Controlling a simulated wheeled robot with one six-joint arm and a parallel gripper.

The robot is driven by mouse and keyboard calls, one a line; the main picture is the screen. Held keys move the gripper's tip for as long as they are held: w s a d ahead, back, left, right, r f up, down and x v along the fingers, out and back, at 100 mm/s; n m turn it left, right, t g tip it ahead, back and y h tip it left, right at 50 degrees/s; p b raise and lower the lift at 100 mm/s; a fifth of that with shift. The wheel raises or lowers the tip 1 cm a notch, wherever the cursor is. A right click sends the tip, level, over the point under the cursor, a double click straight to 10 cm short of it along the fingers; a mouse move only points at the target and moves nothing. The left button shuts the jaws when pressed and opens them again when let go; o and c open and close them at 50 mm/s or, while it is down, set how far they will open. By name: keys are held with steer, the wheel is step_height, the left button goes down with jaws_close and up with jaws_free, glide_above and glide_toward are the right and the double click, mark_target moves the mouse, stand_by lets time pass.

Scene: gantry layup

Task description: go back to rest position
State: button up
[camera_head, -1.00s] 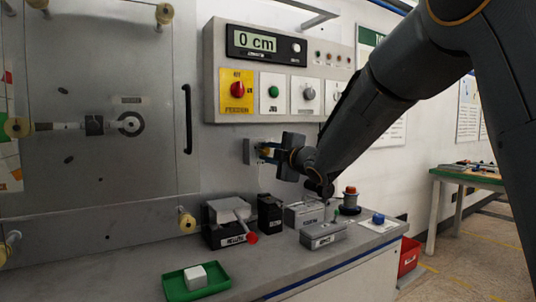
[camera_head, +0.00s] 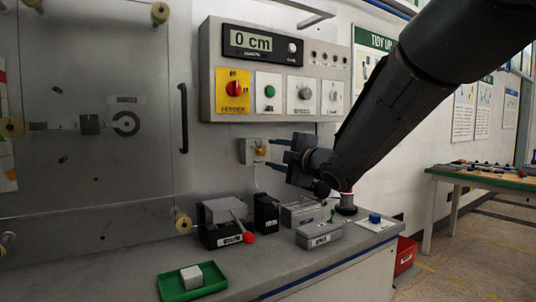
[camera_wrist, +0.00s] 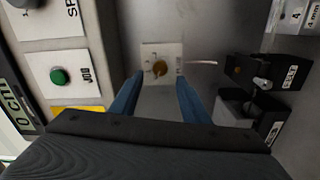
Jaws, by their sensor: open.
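My gripper (camera_head: 272,154) is on the end of the dark arm, in front of the wall below the control panel. Its two blue fingers are apart with nothing between them. They point at a small wall plate with a yellow-brown knob (camera_head: 260,151), with a gap between fingertips and knob. In the wrist view the knob (camera_wrist: 159,68) shows just beyond and between the fingers (camera_wrist: 157,92). My arm covers part of the wall at the right.
The control panel (camera_head: 222,105) with a "0 cm" display hangs above. A clear door stands left.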

steer(key=shift+v, duration=0.85)
steer(key=shift+d, duration=0.1)
steer(key=s+d+f+m+g+h+p, duration=0.6)
steer(key=s+d+f+m+h, duration=0.4)
steer(key=d+f+m, duration=0.4)
steer(key=s+d+f+m+g+p, duration=0.1)
steer(key=s+f+m+g+p, duration=0.1)
steer(key=s, duration=0.7)
steer(key=s+d+f+m+g+p, duration=0.2)
steer(key=s+f+m+g, duration=0.2)
steer(key=s, duration=0.6)
steer(key=s+d+f+m+g+p, duration=0.2)
steer(key=s+f+m+g, duration=0.1)
steer(key=s, duration=0.7)
steer(key=shift+s+p, duration=0.2)
steer(key=shift+p, duration=0.15)
